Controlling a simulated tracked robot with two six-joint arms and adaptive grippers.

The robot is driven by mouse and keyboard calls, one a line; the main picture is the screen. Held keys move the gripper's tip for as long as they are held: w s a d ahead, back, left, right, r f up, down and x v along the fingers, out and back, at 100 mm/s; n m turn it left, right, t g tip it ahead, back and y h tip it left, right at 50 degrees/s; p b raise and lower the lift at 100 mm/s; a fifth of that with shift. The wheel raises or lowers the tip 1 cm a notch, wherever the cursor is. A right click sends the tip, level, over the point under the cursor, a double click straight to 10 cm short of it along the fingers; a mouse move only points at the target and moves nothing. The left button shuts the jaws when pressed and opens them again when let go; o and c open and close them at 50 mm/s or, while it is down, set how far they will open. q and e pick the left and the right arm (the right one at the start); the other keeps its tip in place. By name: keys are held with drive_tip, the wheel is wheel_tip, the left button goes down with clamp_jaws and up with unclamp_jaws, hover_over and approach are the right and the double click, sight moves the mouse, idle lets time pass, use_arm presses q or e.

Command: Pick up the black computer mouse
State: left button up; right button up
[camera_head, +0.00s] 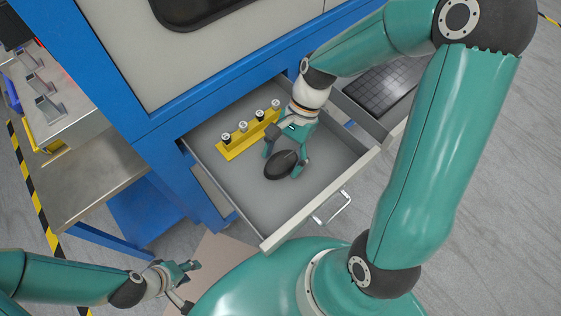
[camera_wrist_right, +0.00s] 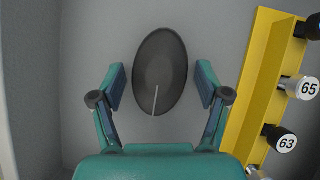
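The black computer mouse (camera_head: 281,165) lies in the open grey drawer (camera_head: 325,175). In the right wrist view the mouse (camera_wrist_right: 159,70) sits between the two fingers of my right gripper (camera_wrist_right: 160,88), with a gap on each side. My right gripper (camera_head: 285,155) is open and reaches down into the drawer around the mouse. My left gripper (camera_head: 188,283) is outside the drawer at the lower left; its fingers are spread apart and nothing shows between them.
A second open drawer (camera_head: 398,125) with a dark gridded insert is to the right. The blue cabinet (camera_head: 150,130) rises behind.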

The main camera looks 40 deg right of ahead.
drive_tip(key=c, duration=0.8)
drive_tip(key=shift+r, duration=0.15)
